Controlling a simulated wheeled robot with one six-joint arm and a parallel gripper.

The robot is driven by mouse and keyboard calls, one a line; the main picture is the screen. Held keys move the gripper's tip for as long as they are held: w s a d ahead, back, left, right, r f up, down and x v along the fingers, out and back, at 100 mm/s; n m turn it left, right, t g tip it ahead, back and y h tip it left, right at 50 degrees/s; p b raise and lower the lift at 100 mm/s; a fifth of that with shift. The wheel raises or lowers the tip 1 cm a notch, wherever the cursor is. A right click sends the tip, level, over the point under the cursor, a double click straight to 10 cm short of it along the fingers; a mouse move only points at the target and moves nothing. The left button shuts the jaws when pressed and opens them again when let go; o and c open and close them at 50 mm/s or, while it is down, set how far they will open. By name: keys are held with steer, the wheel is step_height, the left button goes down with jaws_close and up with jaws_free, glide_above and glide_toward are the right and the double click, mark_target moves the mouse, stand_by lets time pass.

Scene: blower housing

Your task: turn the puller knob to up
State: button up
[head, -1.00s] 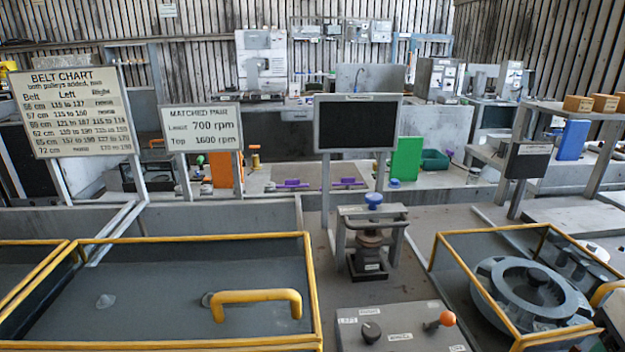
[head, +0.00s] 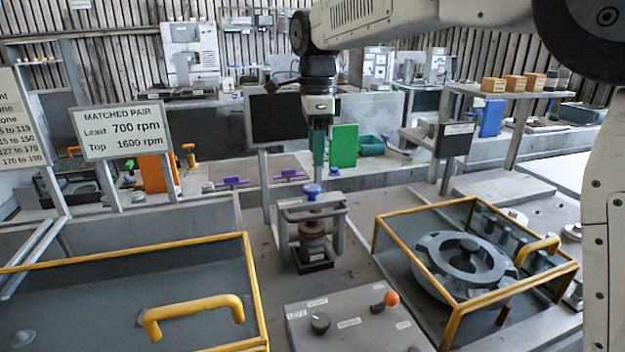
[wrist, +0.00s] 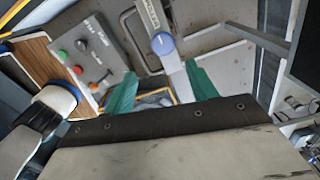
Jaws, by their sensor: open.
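The puller is a grey metal frame (head: 341,222) standing on the bench in mid picture, with a dark round part inside it. A blue knob (head: 311,190) sits on its top; it also shows in the wrist view (wrist: 163,44), ahead of my fingers. I cannot read which way the knob is set. My gripper (head: 318,160) has green fingers and hangs pointing down above and behind the knob in the head view, apart from it. In the wrist view my gripper (wrist: 163,88) is open, with nothing between its fingers.
A control box (head: 345,335) with a black knob and an orange-tipped lever stands in front of the puller. Yellow-railed guards (head: 246,275) flank it, the right one around a grey round housing (head: 463,262). A dark screen (head: 277,118) stands close behind the puller.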

mark_target(312, 186)
steer(key=shift+w+a+f, duration=0.25)
steer(key=shift+w+a, duration=0.05)
steer(key=shift+a, duration=0.2)
steer(key=shift+f+m, duration=0.3)
step_height(312, 186, down, 7)
steer(key=c, duration=1)
